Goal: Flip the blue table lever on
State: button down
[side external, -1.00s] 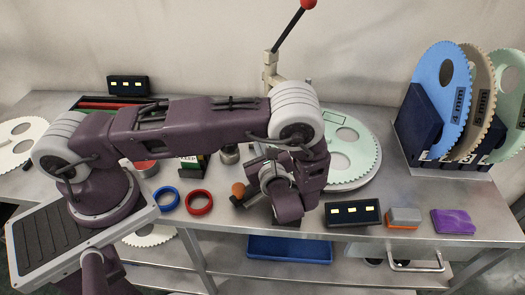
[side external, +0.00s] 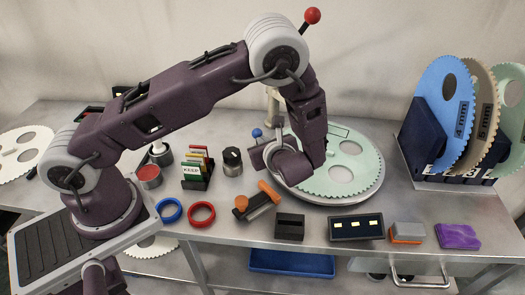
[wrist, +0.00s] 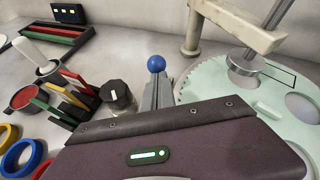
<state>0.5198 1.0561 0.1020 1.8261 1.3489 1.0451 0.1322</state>
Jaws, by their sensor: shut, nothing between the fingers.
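The blue table lever shows as a round blue knob (side external: 257,133) in the side external view, just left of the pale green toothed disc. The knob also shows in the wrist view (wrist: 156,63), top centre, straight ahead of my gripper. Its stem and base are mostly hidden, so I cannot tell its on or off position. My gripper (side external: 258,153) is shut and empty, its fingers pointing left close to the lever. In the wrist view the grey fingers (wrist: 155,92) end just below the knob. I cannot tell whether they touch it.
The green toothed disc (side external: 350,178) lies right of my gripper. A tall arm with a red ball (side external: 312,16) rises behind. A dark knob (side external: 232,160) and a card holder (side external: 195,168) stand left. An orange-handled tool (side external: 268,191) and a dark block (side external: 289,227) lie in front.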

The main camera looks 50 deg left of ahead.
jog(key=w+a+r+m+g+h, duration=0.1)
jog(key=w+a+g+h, duration=0.3)
jog(key=w+a, duration=0.3)
jog(key=shift+r+h, duration=0.4)
jog(key=shift+a, duration=0.1)
dwell(0.5)
jog(key=w+d+r, duration=0.1)
jog(key=d+r, duration=0.2)
jog(key=r, duration=0.6)
jog(key=shift+w+d+r, duration=0.15)
jog(key=shift+d+r, duration=0.05)
jog(key=shift+d, duration=0.05)
